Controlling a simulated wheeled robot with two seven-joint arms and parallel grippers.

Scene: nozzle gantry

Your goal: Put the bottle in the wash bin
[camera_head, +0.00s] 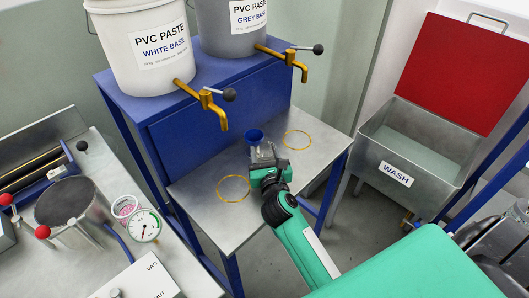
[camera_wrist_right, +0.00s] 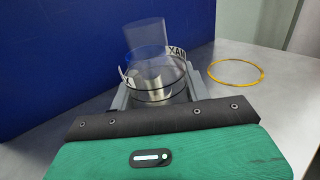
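The bottle is clear, with a blue band and a dark-lettered label. In the right wrist view the bottle (camera_wrist_right: 147,42) is between the fingers of my right gripper (camera_wrist_right: 158,92), which look closed against its sides. In the head view the bottle's blue top (camera_head: 255,135) shows just beyond my right gripper (camera_head: 264,157), over the metal table between two yellow rings. I cannot tell whether its base touches the table. The wash bin (camera_head: 371,158) is a grey metal tub labelled WASH, to the right of the table, with its red lid (camera_head: 465,70) raised. My left gripper is not in view.
The metal table (camera_head: 205,190) stands below a white paste bucket (camera_head: 140,50) and a grey one (camera_head: 228,22) with brass taps (camera_head: 214,108). A bench with a gauge (camera_head: 144,226) and a metal pot is at left. Floor shows between table and bin.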

